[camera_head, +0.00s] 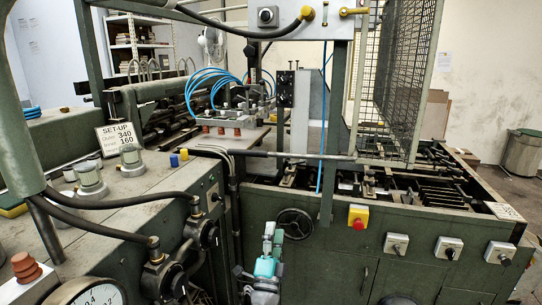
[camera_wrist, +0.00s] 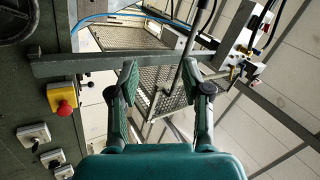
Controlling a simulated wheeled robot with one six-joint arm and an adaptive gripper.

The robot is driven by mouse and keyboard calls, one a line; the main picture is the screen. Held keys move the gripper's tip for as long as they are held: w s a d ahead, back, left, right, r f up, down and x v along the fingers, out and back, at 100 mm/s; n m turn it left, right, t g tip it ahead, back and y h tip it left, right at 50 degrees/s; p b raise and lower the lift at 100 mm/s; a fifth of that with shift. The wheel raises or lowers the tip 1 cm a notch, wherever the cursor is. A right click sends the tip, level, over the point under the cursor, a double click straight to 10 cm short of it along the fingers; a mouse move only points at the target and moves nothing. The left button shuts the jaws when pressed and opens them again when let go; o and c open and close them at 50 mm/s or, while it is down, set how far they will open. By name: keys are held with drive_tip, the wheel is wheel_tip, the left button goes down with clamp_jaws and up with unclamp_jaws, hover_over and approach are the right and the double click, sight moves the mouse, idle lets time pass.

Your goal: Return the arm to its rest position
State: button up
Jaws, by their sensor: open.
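My gripper (camera_head: 273,237) is in the lower middle of the head view, in front of the green machine's side panel. Its teal body and two fingers point upward there. In the wrist view my gripper (camera_wrist: 163,85) has its two fingers spread apart, with nothing between them. A handwheel (camera_head: 295,224) on the panel shows just right of the gripper in the head view. I cannot tell the exact gap between gripper and panel.
A red emergency button on a yellow box (camera_head: 358,217) and several grey rotary switches (camera_head: 396,245) sit on the panel to the right. A wire mesh guard (camera_head: 397,75) stands above the machine. A control bench (camera_head: 120,205) with gauges and black hoses fills the left.

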drive_tip(key=s+d+f+n+g+y, duration=0.1)
drive_tip(key=s+d+f+n+y, duration=0.2)
drive_tip(key=s+f, duration=0.55)
drive_tip(key=s+d+f+n+g, duration=0.1)
drive_tip(key=s+d+f+n, duration=0.4)
drive_tip(key=s, duration=0.7)
drive_tip(key=s+d+f+n+g+y, duration=0.1)
drive_tip(key=s+d+f+n+y, duration=0.1)
drive_tip(key=s+d+f, duration=0.6)
drive_tip(key=s+d+r+n+g, duration=0.1)
drive_tip(key=s+r+n+g, duration=0.2)
drive_tip(key=s, duration=1.3)
drive_tip(key=s+d+r+n+g, duration=0.1)
drive_tip(key=s+r+n+g, duration=0.2)
drive_tip(key=s, duration=1.4)
drive_tip(key=shift+s+r+h, duration=0.2)
drive_tip(key=shift+r+h, duration=0.05)
drive_tip(key=shift+h, duration=0.15)
